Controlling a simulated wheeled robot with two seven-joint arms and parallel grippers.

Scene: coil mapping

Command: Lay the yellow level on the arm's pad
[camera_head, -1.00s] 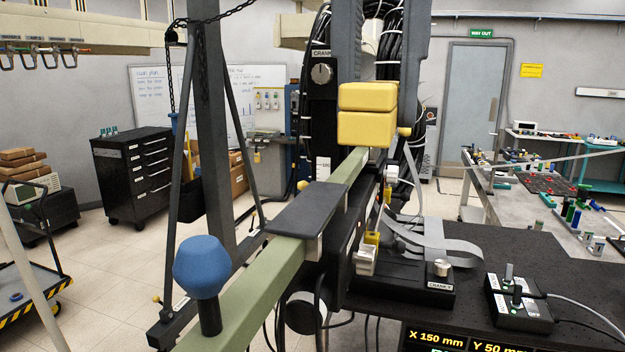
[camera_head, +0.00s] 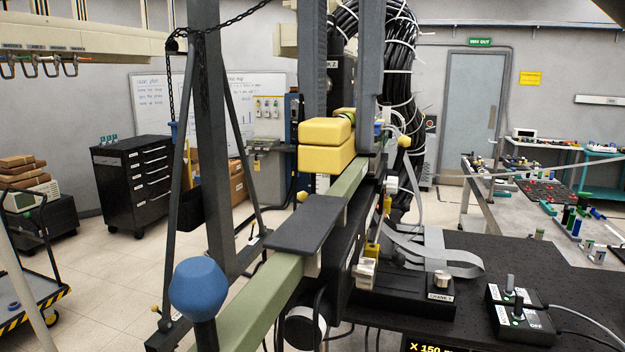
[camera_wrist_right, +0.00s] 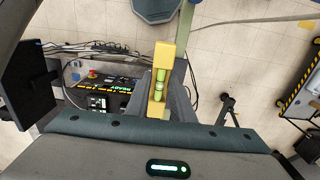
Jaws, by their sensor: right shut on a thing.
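The yellow level (camera_head: 325,158) is a blocky yellow bar, seen nearly end-on in the head view, at the far end of the green arm (camera_head: 262,292). My right gripper (camera_head: 343,125) is shut on the level, with grey fingers coming down from above. The pad (camera_head: 303,222) is a flat, dark, bare plate across the green arm, nearer to me than the level. Whether the level touches the arm's beam is hidden. My left gripper is not in view.
A blue knob (camera_head: 198,288) stands on the near end of the arm. A grey post (camera_head: 210,130) with a chain rises at the left. A dark bench with a control box (camera_head: 520,318) and a black crank base (camera_head: 405,292) lies at the right.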

